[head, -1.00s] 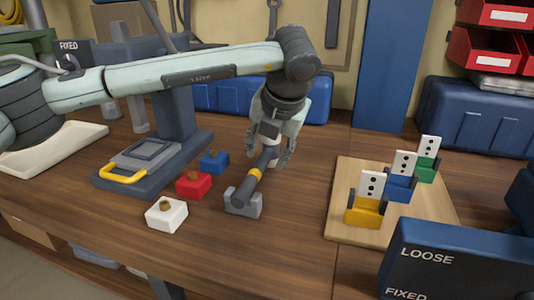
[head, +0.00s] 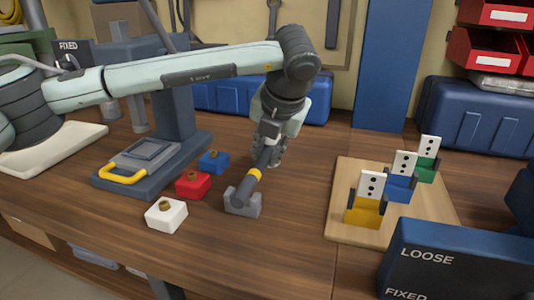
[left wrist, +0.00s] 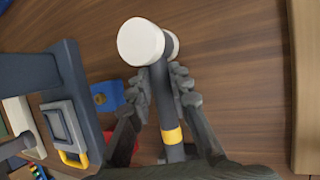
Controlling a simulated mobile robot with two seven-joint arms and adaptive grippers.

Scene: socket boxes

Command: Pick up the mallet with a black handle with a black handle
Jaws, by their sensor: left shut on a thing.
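The mallet has a black handle (head: 249,183) with a yellow band and rests in a small grey stand (head: 243,205) on the workbench. In the left wrist view the mallet (left wrist: 142,42) shows its white head at the top, with the handle running down between my fingers. My left gripper (head: 268,158) is shut on the handle near the head, fingers on both sides of it; it also shows in the left wrist view (left wrist: 165,88). The mallet's head is mostly hidden behind the gripper in the head view. My right gripper is not in view.
White (head: 166,215), red (head: 193,184) and blue (head: 213,161) boxes stand left of the stand. A wooden board (head: 342,222) with yellow, blue and green socket pieces lies to the right. A dark bin marked LOOSE (head: 440,262) is at front right. A press (head: 172,140) stands at left.

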